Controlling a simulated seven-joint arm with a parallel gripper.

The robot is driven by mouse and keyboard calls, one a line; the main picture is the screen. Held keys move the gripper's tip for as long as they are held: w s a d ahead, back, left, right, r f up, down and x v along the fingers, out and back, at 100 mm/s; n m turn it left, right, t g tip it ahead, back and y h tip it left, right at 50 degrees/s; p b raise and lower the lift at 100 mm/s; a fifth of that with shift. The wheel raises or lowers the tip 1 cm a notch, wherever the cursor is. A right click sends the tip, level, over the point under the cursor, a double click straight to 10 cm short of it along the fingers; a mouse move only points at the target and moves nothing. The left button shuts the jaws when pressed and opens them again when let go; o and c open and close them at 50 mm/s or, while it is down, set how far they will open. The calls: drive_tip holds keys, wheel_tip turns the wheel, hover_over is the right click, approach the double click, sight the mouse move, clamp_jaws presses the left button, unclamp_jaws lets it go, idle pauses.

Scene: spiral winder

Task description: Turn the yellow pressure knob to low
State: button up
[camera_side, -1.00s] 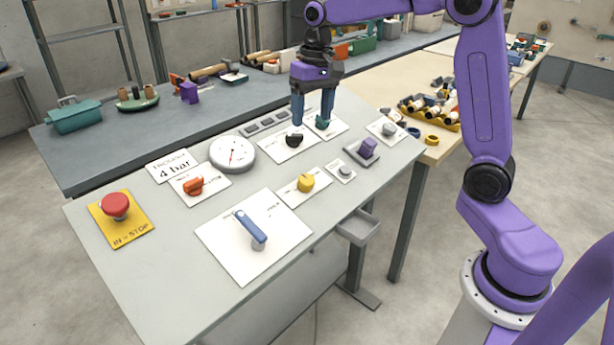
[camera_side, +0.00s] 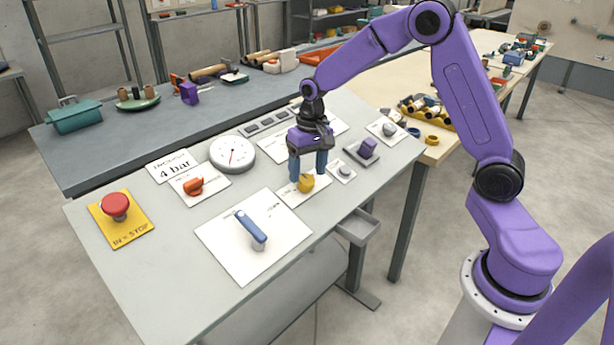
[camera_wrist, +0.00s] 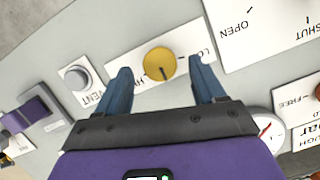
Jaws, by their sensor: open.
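The yellow pressure knob (camera_side: 306,183) sits on a white label plate (camera_side: 291,196) near the panel's front right. In the wrist view the open fingertips (camera_wrist: 160,75) lie on either side of the knob, with gaps between. I cannot tell whether the fingers reach down to its height.
A grey vent button (camera_side: 345,171) and a purple switch (camera_side: 368,148) are close on the right. The blue lever (camera_side: 250,228) stands to the front left. A round gauge (camera_side: 232,153), an orange knob (camera_side: 194,187) and a red stop button (camera_side: 116,206) are farther left.

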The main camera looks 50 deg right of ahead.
sight(306, 183)
drive_tip(key=shift+a+f, duration=0.1)
drive_tip(key=shift+f, duration=1.15)
drive_tip(key=c, duration=1.1)
drive_tip(key=shift+o, duration=0.2)
